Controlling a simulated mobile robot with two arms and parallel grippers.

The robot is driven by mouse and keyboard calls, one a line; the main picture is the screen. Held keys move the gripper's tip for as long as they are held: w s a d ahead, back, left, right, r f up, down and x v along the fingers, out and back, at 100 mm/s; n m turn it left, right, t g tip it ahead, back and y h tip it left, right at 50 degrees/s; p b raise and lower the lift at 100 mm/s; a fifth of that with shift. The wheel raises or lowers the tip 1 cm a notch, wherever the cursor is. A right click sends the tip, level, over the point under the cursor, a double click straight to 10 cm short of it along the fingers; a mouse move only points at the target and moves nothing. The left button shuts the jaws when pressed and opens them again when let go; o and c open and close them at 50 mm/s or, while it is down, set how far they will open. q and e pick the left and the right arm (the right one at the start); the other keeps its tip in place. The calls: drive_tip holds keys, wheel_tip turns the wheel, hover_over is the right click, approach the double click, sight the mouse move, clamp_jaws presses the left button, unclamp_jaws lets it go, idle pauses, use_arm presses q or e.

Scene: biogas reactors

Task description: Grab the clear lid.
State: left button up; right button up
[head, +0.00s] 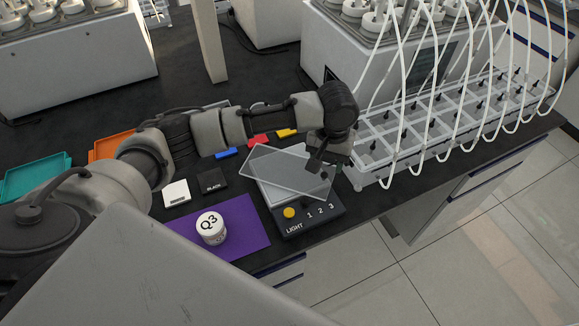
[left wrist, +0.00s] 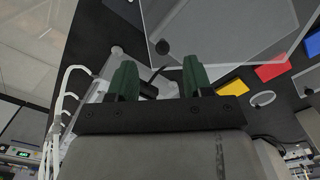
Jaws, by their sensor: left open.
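The clear lid (head: 283,172) is a flat see-through sheet with pale edges. It lies at an angle over the black light box (head: 306,219) marked LIGHT 1 2 3. It also shows at the top of the left wrist view (left wrist: 225,28), with a dark round spot near its closest corner. My left gripper (head: 327,167) is at the right end of the lid, pointing down. In the left wrist view its two green fingers (left wrist: 160,68) are apart, with the lid just beyond them. I cannot tell whether they touch it. My right gripper is not in view.
A white jar marked Q3 (head: 211,228) stands on a purple mat (head: 246,232) left of the light box. A white rack with tubes (head: 385,166) stands close to the gripper's right. Red (head: 258,140), yellow (head: 286,133) and blue (head: 226,153) pieces lie behind the lid.

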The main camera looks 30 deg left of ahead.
sight(324, 172)
use_arm(q)
drive_tip(key=shift+w+f, duration=0.1)
drive_tip(key=shift+f, duration=0.25)
drive_tip(key=f, duration=0.2)
drive_tip(key=f+p, duration=0.1)
drive_tip(key=f, duration=0.1)
drive_tip(key=shift+w+a+f, duration=0.15)
drive_tip(key=shift+a+f, duration=0.05)
drive_tip(key=shift+f, duration=0.4)
drive_tip(key=c, duration=0.5)
clamp_jaws()
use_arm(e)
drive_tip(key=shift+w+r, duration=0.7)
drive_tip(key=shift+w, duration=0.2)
